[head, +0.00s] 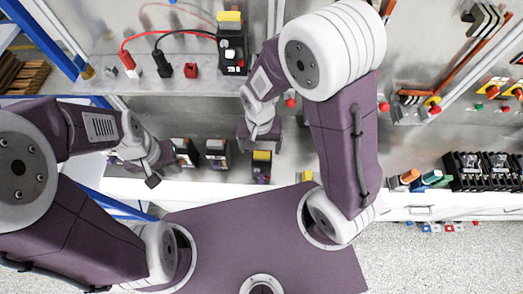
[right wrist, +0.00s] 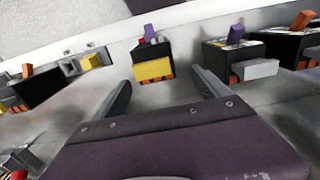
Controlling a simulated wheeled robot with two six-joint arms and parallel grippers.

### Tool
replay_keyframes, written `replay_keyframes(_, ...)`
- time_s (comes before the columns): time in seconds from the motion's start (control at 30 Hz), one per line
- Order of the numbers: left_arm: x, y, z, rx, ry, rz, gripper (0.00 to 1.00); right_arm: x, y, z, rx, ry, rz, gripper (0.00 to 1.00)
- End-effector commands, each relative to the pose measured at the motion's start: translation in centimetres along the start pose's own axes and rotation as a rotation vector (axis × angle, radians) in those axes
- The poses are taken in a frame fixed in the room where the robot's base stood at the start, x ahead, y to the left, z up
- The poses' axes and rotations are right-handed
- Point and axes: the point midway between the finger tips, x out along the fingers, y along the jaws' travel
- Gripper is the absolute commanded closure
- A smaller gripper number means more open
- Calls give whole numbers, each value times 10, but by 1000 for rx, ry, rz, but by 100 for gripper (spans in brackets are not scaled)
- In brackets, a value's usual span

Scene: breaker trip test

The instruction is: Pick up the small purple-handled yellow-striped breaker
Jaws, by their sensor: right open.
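The small breaker (right wrist: 154,70) with a yellow stripe and a purple handle stands on the grey bench in the right wrist view. It also shows in the head view (head: 261,157). My right gripper (head: 260,142) is just behind it in the head view. In the right wrist view the fingers of my right gripper (right wrist: 163,92) are spread apart, with the breaker beyond them and between their tips. Nothing is held. My left gripper (head: 150,172) is at the left, near the bench's front edge, and its jaws are unclear.
A purple-handled breaker with a pale stripe (right wrist: 238,58) stands beside the yellow-striped one. An orange-handled breaker (right wrist: 295,45) stands further right. On the other side are a grey box with a yellow part (right wrist: 88,62) and another orange-handled breaker (right wrist: 38,88). A tester with leads (head: 231,50) stands behind.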

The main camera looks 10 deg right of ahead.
Motion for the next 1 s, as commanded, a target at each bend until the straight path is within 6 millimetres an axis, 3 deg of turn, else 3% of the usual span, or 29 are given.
replay_keyframes(0.2, -8, 0, 0, 0, 0, 0, 64, 30, 2, 1, -1, -5, 4, 15)
replay_keyframes(0.43, -13, 0, -1, 0, 0, 0, 64, 42, 3, 1, 0, -5, 4, 15)
replay_keyframes(0.7, -24, 0, -2, 0, 0, 0, 64, 82, 5, 0, -1, -3, 3, 15)
replay_keyframes(0.97, -23, 0, -2, 0, 0, 0, 64, 87, 4, -1, -1, 0, 1, 15)
replay_keyframes(1.0, -23, 0, -2, 0, 0, 0, 64, 87, 4, -1, -1, 0, 1, 23)
